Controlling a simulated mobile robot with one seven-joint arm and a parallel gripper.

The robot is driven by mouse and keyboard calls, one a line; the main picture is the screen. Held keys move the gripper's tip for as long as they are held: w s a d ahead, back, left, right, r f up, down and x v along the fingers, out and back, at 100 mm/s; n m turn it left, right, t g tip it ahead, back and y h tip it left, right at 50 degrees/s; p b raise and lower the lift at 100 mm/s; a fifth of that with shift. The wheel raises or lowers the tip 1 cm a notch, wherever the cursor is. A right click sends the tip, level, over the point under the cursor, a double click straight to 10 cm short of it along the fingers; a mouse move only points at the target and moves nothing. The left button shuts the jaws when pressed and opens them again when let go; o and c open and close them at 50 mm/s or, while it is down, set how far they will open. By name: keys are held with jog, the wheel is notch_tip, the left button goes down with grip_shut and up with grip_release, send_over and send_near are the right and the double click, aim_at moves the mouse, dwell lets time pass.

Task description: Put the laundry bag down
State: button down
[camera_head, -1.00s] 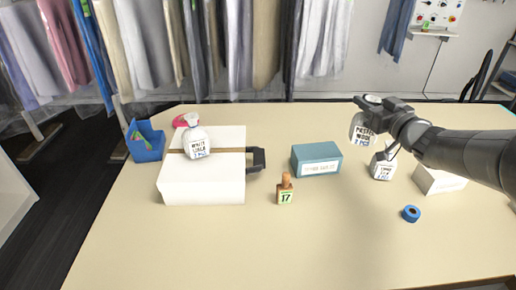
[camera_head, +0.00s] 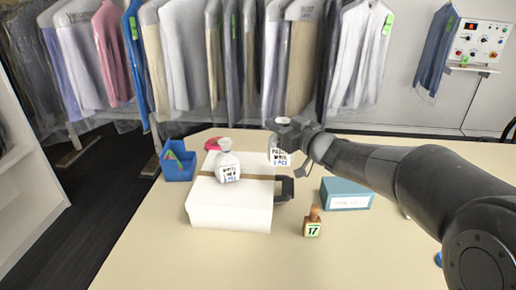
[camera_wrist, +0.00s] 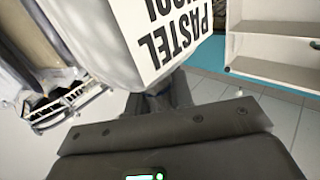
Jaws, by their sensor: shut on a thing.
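My gripper (camera_head: 290,125) is shut on the neck of a white laundry bag (camera_head: 280,156) lettered "PASTEL WOOL". The bag hangs upright below it, behind the dark handle at the right end of the white box. I cannot tell whether its bottom touches anything. In the wrist view the bag (camera_wrist: 165,35) fills the upper middle, its print upside down, beyond my dark gripper (camera_wrist: 165,125). A second white bag (camera_head: 228,166), its print starting "WHITE", sits on the white box (camera_head: 230,212), left of the held bag.
On the beige table (camera_head: 185,260) are a teal box (camera_head: 345,192), a wooden stamp marked 17 (camera_head: 312,224), a blue bin (camera_head: 178,165) and a pink item (camera_head: 213,143). My arm covers part of the right side. Clothes hang on a rail (camera_head: 230,60) behind. The front of the table is clear.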

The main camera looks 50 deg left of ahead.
aim_at(279, 156)
jog(key=s+a+f, duration=0.2)
jog(key=a+f, duration=0.2)
jog(key=f, duration=0.3)
jog(key=shift+s+a, duration=0.15)
jog(key=shift+s, duration=0.1)
jog(key=shift+f, duration=0.1)
jog(key=c, duration=1.3)
grip_release()
jog(key=shift+f, duration=0.1)
jog(key=d, duration=1.2)
